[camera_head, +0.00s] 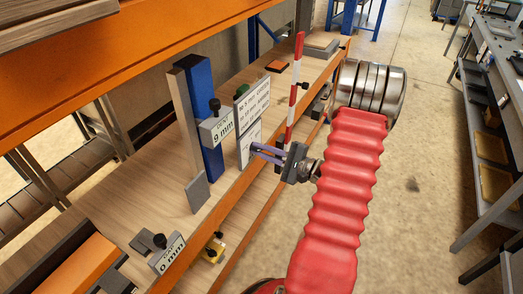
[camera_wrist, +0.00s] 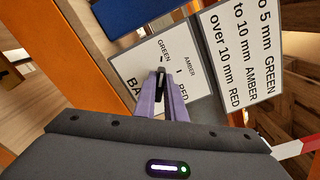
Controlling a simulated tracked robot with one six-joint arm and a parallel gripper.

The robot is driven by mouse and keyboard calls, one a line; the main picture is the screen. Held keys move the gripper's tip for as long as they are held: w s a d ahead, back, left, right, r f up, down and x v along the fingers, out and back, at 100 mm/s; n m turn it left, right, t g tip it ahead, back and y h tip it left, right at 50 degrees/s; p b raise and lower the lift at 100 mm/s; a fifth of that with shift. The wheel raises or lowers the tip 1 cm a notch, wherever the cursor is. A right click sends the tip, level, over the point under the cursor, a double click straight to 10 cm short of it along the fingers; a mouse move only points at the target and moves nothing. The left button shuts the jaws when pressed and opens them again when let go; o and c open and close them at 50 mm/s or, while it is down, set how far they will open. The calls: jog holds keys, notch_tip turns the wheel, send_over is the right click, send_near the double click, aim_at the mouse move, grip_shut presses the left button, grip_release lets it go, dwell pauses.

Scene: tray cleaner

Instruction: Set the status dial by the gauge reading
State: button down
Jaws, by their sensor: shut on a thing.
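My gripper (camera_head: 256,151) reaches left to the white dial card (camera_head: 249,146) on the shelf's front edge. In the wrist view its purple fingers (camera_wrist: 164,88) are shut on the small black dial knob (camera_wrist: 160,76). The card (camera_wrist: 132,66) reads GREEN, AMBER and RED around the knob; the fingers cover part of it, and I cannot tell where the knob points. The rule sign (camera_wrist: 243,50) beside it reads to 5 mm GREEN, to 10 mm AMBER, over 10 mm RED. A gauge label (camera_head: 218,130) reads 9 mm, by a blue upright block (camera_head: 204,110).
A second gauge label (camera_head: 168,261) reads 0 mm at the near shelf end. A red-and-white striped post (camera_head: 294,90) stands just behind my gripper. An orange beam (camera_head: 130,70) crosses above the wooden shelf (camera_head: 140,190). Open floor (camera_head: 430,150) lies to the right.

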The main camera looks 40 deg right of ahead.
jog(key=m, duration=1.1)
jog(key=shift+w+d, duration=0.1)
jog(key=shift+d, duration=0.1)
jog(key=shift+r, duration=0.1)
dwell(0.3)
jog(key=c, duration=1.8)
grip_release()
jog(key=shift+d, duration=0.1)
jog(key=v, duration=1.4)
jog(key=shift+w, duration=0.1)
